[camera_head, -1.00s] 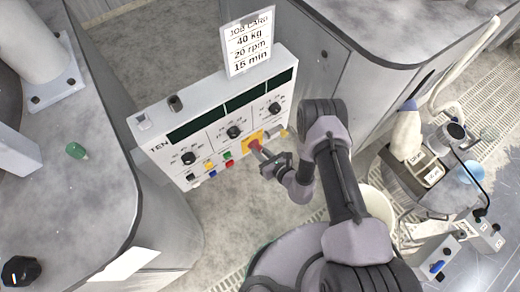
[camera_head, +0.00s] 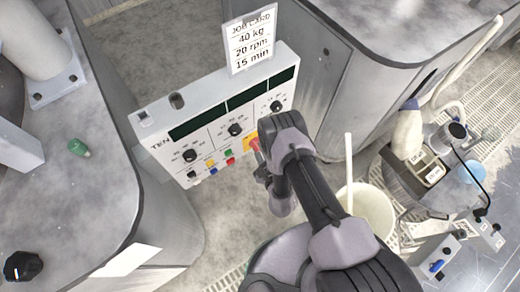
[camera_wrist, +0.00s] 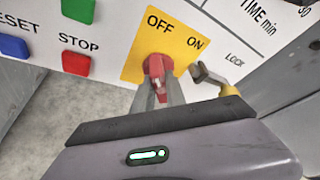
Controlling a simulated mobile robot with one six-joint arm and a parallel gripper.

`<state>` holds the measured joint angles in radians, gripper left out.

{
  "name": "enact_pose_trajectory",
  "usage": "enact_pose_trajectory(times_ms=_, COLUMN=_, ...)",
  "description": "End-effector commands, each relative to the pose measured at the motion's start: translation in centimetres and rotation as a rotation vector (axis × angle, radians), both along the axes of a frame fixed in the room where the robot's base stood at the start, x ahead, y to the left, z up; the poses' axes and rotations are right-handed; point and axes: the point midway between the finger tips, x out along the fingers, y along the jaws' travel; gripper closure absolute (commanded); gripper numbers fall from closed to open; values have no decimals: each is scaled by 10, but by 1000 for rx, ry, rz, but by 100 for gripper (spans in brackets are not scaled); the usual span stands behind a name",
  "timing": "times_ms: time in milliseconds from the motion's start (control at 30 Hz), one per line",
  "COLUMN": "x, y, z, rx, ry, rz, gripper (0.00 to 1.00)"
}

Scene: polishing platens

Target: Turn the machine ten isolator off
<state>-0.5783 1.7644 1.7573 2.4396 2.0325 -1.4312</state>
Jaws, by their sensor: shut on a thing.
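The panel marked TEN (camera_head: 160,148) faces me in the head view. Its red isolator handle (camera_wrist: 158,68) sits on a yellow plate (camera_wrist: 187,52) marked OFF and ON in the wrist view. My gripper (camera_wrist: 158,92) is shut on the red handle, one finger on each side. The handle points roughly up the plate, toward the OFF word. In the head view my arm covers most of the yellow plate (camera_head: 250,145) and the gripper's fingertips.
A grey hasp with a brass-coloured part (camera_wrist: 214,82) is right of the handle, near LOCK. Red STOP (camera_wrist: 76,63) and blue RESET (camera_wrist: 14,46) buttons are to the left. A job card (camera_head: 250,42) stands above the panel. A white bucket (camera_head: 372,208) is at right.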

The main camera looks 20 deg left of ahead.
Motion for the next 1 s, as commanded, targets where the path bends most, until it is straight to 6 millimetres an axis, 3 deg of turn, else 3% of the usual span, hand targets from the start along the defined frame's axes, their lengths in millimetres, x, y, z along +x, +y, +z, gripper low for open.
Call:
enact_pose_trajectory(times_ms=767, x=0, y=0, z=0, rx=-64, ry=-74, rz=0, gripper=100)
enact_pose_trajectory(times_ms=800, x=0, y=0, z=0, rx=-64, ry=-74, rz=0, gripper=82)
enact_pose_trajectory(times_ms=900, x=0, y=0, z=0, rx=-63, ry=-74, rz=0, gripper=62)
enact_pose_trajectory(times_ms=1000, x=0, y=0, z=0, rx=-63, ry=-74, rz=0, gripper=62)
